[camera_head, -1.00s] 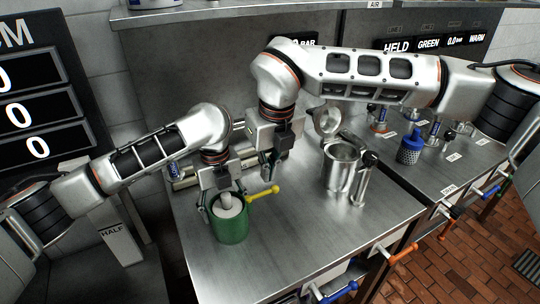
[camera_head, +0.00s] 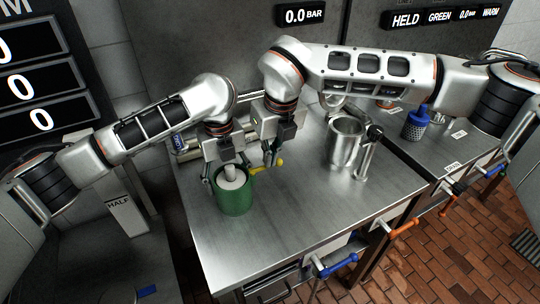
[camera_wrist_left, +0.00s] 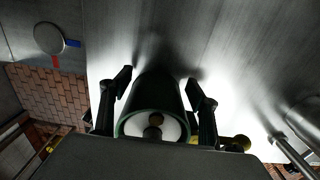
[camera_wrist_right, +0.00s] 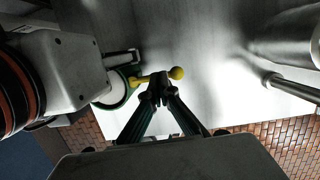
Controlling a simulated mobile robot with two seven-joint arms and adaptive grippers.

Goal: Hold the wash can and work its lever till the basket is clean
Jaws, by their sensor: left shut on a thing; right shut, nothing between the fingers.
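The green wash can (camera_head: 234,197) stands on the steel bench with a pale inner piece (camera_head: 232,176) in its open top. Its yellow lever (camera_head: 268,164) sticks out to the right and ends in a ball. My left gripper (camera_head: 226,177) is shut on the can, with one finger on each side of it in the left wrist view (camera_wrist_left: 155,100). My right gripper (camera_head: 270,155) is shut and empty, just at the lever. In the right wrist view its closed fingertips (camera_wrist_right: 160,90) are right beside the yellow lever (camera_wrist_right: 176,73). I cannot tell whether they touch.
A steel pitcher (camera_head: 345,142) with a handle stands to the right on the bench. A blue-topped perforated basket (camera_head: 415,122) stands farther right. Coloured valve handles (camera_head: 335,265) line the front edge. The bench front between can and edge is clear.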

